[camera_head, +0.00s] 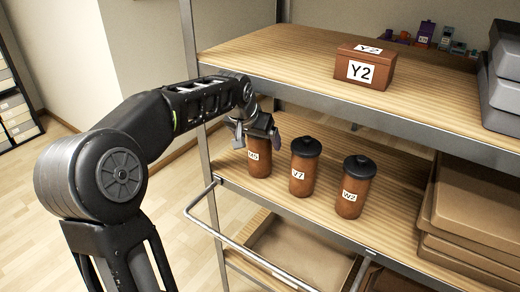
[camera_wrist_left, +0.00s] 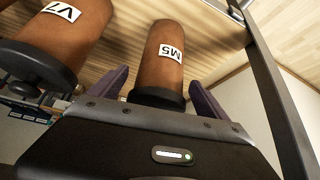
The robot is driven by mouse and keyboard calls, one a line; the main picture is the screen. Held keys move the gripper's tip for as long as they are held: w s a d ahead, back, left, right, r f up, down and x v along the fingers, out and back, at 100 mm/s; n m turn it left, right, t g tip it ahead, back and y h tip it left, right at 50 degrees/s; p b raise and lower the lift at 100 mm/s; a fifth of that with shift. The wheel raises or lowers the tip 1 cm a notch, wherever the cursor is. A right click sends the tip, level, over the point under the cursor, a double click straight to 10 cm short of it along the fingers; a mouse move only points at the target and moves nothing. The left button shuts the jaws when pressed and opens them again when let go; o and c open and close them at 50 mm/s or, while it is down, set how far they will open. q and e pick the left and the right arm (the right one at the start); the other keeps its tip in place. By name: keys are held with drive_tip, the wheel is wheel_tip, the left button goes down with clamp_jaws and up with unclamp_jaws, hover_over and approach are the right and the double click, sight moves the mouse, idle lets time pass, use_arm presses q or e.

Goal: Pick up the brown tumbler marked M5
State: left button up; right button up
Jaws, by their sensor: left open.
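The brown tumbler marked M5 (camera_head: 258,163) stands on the middle shelf, leftmost of a row of three, its top hidden behind my left gripper. My left gripper (camera_head: 258,140) is at the top of the M5 tumbler. In the left wrist view the M5 tumbler (camera_wrist_left: 166,55) with its dark lid lies between the two purple fingers of my left gripper (camera_wrist_left: 158,95). The fingers are open, with a gap on each side of the tumbler. My right gripper is in neither view.
Brown tumblers marked V7 (camera_head: 301,170) and W2 (camera_head: 352,192) stand to the right on the same shelf (camera_head: 325,217). A brown Y2 box (camera_head: 366,70) sits on the upper shelf (camera_head: 290,58). A metal upright (camera_head: 205,155) and rail (camera_head: 240,247) are near my left arm.

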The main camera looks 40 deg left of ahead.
use_arm(q)
drive_tip(key=shift+c, duration=0.5)
drive_tip(key=c, duration=1.6)
